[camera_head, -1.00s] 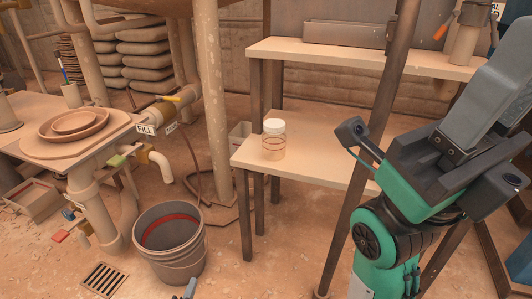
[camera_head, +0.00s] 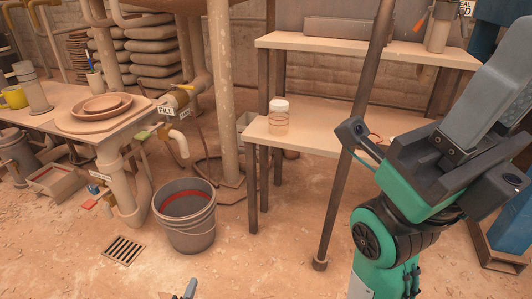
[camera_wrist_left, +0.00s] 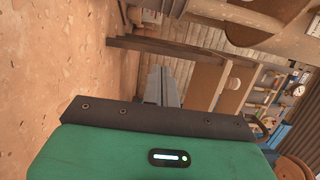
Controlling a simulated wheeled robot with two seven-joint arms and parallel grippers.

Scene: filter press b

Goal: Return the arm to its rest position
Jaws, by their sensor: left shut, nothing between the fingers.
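My left gripper (camera_head: 188,290) shows only as a small grey tip at the bottom edge of the head view, below the bucket. In the left wrist view its grey fingers (camera_wrist_left: 161,86) are together, with nothing seen between them. The wrist's green and black housing fills the lower part of that view, and floor shows on its left. My other arm, green and dark grey, stands bent at the right of the head view; its gripper is out of the picture.
A grey bucket (camera_head: 186,229) stands on the floor beside a drain grate (camera_head: 124,249). A bench with plates (camera_head: 102,104) is at left. Open floor lies in front.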

